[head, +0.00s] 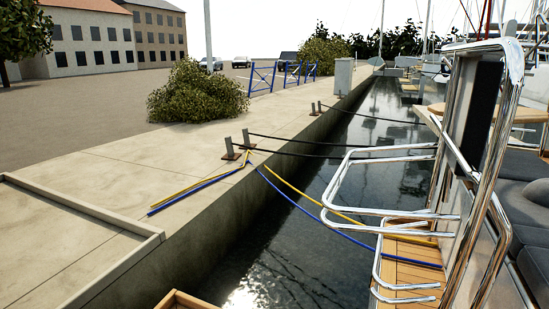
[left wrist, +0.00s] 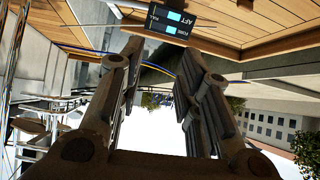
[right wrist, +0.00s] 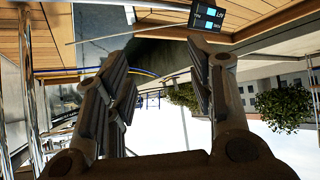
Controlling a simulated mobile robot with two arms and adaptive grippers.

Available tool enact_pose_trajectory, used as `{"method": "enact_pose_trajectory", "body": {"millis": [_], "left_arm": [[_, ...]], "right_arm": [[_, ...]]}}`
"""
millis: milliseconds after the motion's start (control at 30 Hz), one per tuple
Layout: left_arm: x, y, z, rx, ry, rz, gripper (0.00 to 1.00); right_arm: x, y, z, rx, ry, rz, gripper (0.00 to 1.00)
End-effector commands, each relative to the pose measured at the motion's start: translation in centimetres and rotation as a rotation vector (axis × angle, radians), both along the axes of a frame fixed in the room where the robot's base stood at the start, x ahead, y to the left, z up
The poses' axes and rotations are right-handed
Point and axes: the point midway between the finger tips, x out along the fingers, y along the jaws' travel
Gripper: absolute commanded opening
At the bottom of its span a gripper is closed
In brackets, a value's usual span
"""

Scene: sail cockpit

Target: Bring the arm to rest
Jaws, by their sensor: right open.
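Neither gripper shows in the head view. In the left wrist view my left gripper (left wrist: 160,62) has its two fingers apart with nothing between them. In the right wrist view my right gripper (right wrist: 163,65) is also open and empty. Both wrist pictures appear upside down, with the sky low and the wooden boards at the top. A small dark panel with light blue displays (left wrist: 174,17) lies beyond the left fingertips. A similar panel shows past the right fingertips in the right wrist view (right wrist: 209,17). I cannot tell the distance to either panel.
In the head view, chromed rails (head: 372,190) and wooden steps (head: 408,262) stand at the right, beside grey cushions (head: 530,220). Dark water (head: 300,250) separates them from the stone quay (head: 120,175). Blue and yellow ropes (head: 318,208) and dark lines (head: 340,145) cross the gap.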

Motion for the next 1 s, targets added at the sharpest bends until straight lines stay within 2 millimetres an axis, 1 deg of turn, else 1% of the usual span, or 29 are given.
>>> {"method": "enact_pose_trajectory", "body": {"millis": [33, 67, 100, 167, 200, 267, 300, 400, 500, 600, 667, 1000], "left_arm": [[-2.5, 0.8, -0.2, 0.022, 0.086, 0.004, 0.32], [-3.9, 1.3, -0.9, 0.034, 0.136, 0.007, 0.32], [-6.0, 1.9, -1.7, 0.051, 0.202, 0.01, 0.32], [-9.2, 2.8, -2.7, 0.075, 0.3, 0.015, 0.32], [-11.5, 3.4, -3.2, 0.091, 0.365, 0.017, 0.32], [-14.8, 4.3, -3.8, 0.114, 0.457, 0.022, 0.32], [-16.9, 4.9, -4.0, 0.127, 0.515, 0.025, 0.32], [-21.4, 6.1, -4.3, 0.155, 0.635, 0.03, 0.32], [-24.6, 6.9, -4.3, 0.174, 0.716, 0.034, 0.32], [-26.3, 7.3, -4.3, 0.184, 0.76, 0.037, 0.32], [-26.8, 7.4, -4.4, 0.186, 0.773, 0.037, 0.32], [-26.8, 7.4, -4.4, 0.186, 0.773, 0.037, 0.32]], "right_arm": [[-2.5, -0.8, -0.2, -0.022, 0.086, -0.004, 0.5], [-4.0, -1.2, -0.9, -0.034, 0.136, -0.007, 0.5], [-6.0, -1.9, -1.7, -0.051, 0.202, -0.01, 0.5], [-9.2, -2.8, -2.7, -0.075, 0.3, -0.014, 0.5], [-11.5, -3.4, -3.2, -0.091, 0.365, -0.017, 0.5], [-14.8, -4.3, -3.8, -0.113, 0.458, -0.021, 0.5], [-16.9, -4.9, -4.0, -0.126, 0.516, -0.024, 0.5], [-21.5, -6.1, -4.3, -0.155, 0.635, -0.03, 0.5], [-24.6, -6.9, -4.3, -0.174, 0.717, -0.034, 0.5], [-26.3, -7.3, -4.3, -0.183, 0.76, -0.037, 0.5], [-26.8, -7.4, -4.4, -0.186, 0.773, -0.037, 0.5], [-26.8, -7.4, -4.4, -0.186, 0.773, -0.037, 0.5]]}}
